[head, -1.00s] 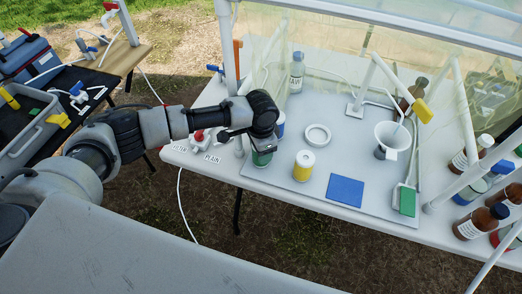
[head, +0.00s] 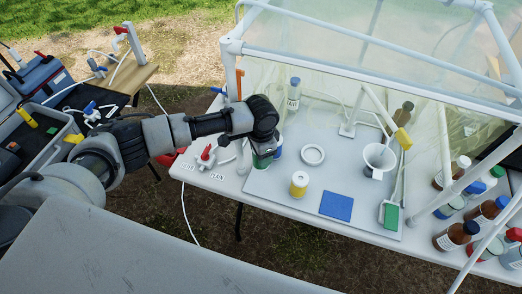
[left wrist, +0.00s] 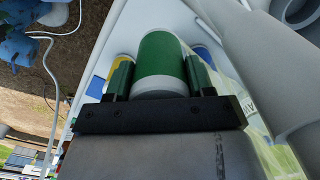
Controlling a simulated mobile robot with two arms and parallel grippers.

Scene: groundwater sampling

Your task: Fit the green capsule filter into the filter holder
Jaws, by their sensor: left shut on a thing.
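The green capsule filter (head: 262,160) is a green cylinder with a white end. My left gripper (left wrist: 155,75) is shut on it, with one finger on each side in the left wrist view; there the capsule (left wrist: 162,60) fills the gap. In the head view it hangs under the wrist at the left part of the grey tray, partly hidden by the hand. A white ring (head: 312,154) lies on the tray to its right; I cannot tell whether this is the filter holder. My right gripper is not in view.
A yellow capsule (head: 299,185) and a partly hidden blue one (head: 278,152) stand close by. A blue pad (head: 336,205), a white funnel cup (head: 379,157) and a clear bottle (head: 293,94) are on the tray (head: 270,192). White frame poles rise at the right.

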